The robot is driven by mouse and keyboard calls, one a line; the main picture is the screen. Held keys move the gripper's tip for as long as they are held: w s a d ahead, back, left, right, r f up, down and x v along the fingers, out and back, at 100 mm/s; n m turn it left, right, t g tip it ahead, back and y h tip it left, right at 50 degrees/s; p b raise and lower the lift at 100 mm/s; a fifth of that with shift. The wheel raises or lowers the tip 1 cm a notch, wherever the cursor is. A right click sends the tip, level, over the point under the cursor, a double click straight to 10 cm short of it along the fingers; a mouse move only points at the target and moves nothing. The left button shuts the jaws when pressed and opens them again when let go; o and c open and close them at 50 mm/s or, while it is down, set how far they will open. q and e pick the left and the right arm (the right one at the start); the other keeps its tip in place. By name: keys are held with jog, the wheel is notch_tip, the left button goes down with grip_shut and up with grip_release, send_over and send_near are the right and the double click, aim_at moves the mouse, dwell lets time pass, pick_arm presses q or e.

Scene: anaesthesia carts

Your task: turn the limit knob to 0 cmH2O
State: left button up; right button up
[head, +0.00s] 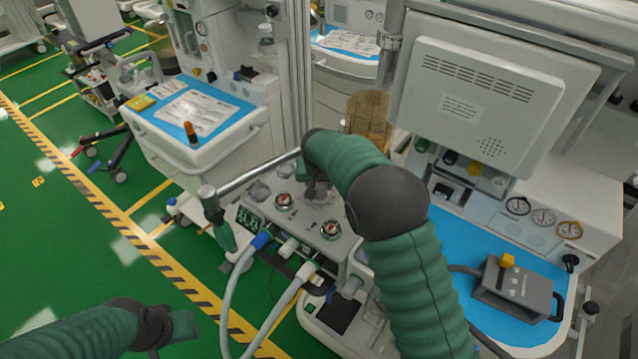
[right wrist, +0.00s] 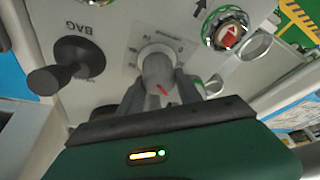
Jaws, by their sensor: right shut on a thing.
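The limit knob (right wrist: 157,66) is a grey knob with a red pointer mark on a white dial plate, seen in the right wrist view. Its red mark faces the lower right of that picture; the scale numbers are too small to read. My right gripper (right wrist: 161,88) is shut on the knob, one finger on each side. In the head view my right gripper (head: 317,188) is over the machine's top panel, and the knob is mostly hidden there. My left gripper (head: 178,327) is low at the left, away from the machine; its jaws are not clear.
A black lever (right wrist: 78,62) by the word BAG sits beside the knob. A round valve with a red arrow (right wrist: 229,36) is on the other side. Hoses (head: 232,295) hang at the front. A monitor (head: 478,105) and a blue worktop (head: 455,235) stand right.

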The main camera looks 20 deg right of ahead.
jog(key=shift+s+f, duration=0.15)
jog(key=shift+f, duration=0.05)
dwell(0.6)
jog(key=o, duration=1.4)
jog(key=shift+r, duration=0.1)
jog(key=shift+c, duration=0.2)
jog(key=shift+a+r, duration=0.1)
jog(key=shift+r, duration=0.15)
jog(key=v, duration=1.6)
jog(key=shift+r+p, duration=0.2)
jog(key=shift+p, duration=0.2)
